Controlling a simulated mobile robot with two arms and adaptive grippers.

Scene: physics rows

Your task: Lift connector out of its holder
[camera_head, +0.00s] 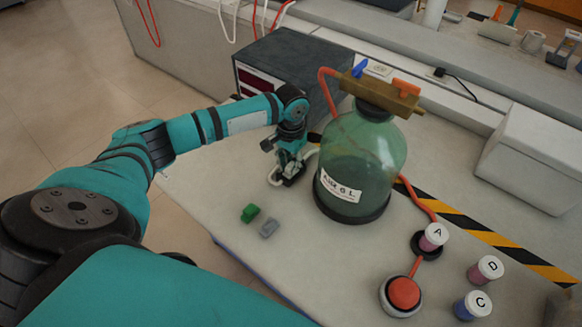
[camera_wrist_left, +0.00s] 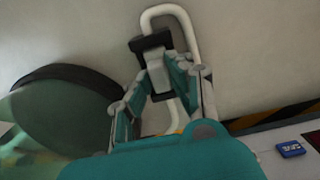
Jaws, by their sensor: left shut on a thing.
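My left gripper (camera_head: 288,172) points down at the table beside the green bottle, and it also shows in the left wrist view (camera_wrist_left: 168,70). It is shut on a light grey connector (camera_wrist_left: 155,60). A black holder piece (camera_wrist_left: 138,44) shows at the far end of the connector. A white loop of tube or cable (camera_wrist_left: 182,15) runs behind them. In the head view the fingers hide most of the connector. I cannot tell how deep it sits in the holder. My right gripper is not in view.
A large green bottle (camera_head: 365,160) stands close to the gripper's right. A dark box (camera_head: 285,60) stands behind. Lidded jars (camera_head: 485,269) and a red button (camera_head: 403,293) are at the right front.

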